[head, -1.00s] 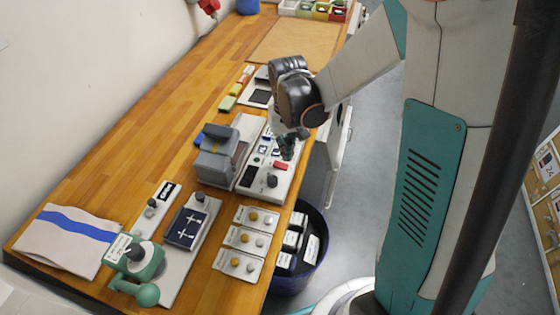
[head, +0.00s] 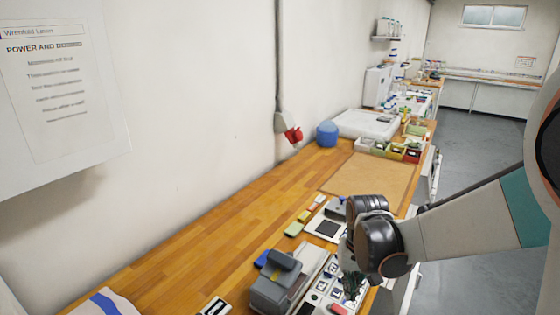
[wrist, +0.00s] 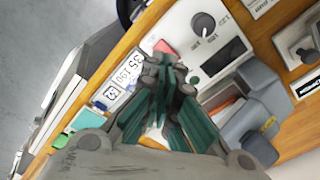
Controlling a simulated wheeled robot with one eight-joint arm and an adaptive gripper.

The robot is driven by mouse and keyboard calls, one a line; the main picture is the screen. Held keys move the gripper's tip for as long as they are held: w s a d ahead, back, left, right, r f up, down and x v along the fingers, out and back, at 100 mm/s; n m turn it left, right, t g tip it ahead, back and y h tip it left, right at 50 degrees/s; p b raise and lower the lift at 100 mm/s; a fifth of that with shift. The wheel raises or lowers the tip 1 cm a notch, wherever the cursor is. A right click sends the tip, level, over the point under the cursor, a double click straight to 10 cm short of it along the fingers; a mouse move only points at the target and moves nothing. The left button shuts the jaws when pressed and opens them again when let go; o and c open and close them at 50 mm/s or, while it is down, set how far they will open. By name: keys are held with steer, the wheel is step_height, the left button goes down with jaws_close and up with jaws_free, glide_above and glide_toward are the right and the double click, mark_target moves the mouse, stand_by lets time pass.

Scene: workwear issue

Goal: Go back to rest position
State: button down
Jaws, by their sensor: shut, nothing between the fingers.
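My gripper (head: 352,287) hangs over the right edge of the wooden bench, above a white control panel (head: 318,296) with small labelled tiles. In the wrist view my gripper (wrist: 168,80) has its fingers together with nothing between them. The panel (wrist: 183,22) also shows there, with a dark knob, a dark display and a red block. I cannot tell how far the fingertips are above it. My arm reaches in from the right of the head view.
A grey machine (head: 276,285) stands left of the panel. Coloured blocks (head: 304,216) and a dark-screened device (head: 326,226) lie beyond. A tan mat (head: 372,177), a blue container (head: 327,133) and coloured bins (head: 393,150) are farther back. The bench's left middle (head: 235,220) is clear.

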steer(key=s+r+t+b, duration=0.3)
steer(key=s+r, duration=0.1)
steer(key=s, duration=0.3)
steer(key=s+r+n+t+b, duration=0.1)
steer(key=s+r+t+b, duration=0.2)
steer(key=s, duration=0.4)
steer(key=shift+s+r+t, duration=0.35)
steer(key=shift+r+t, duration=0.05)
steer(key=shift+r, duration=0.35)
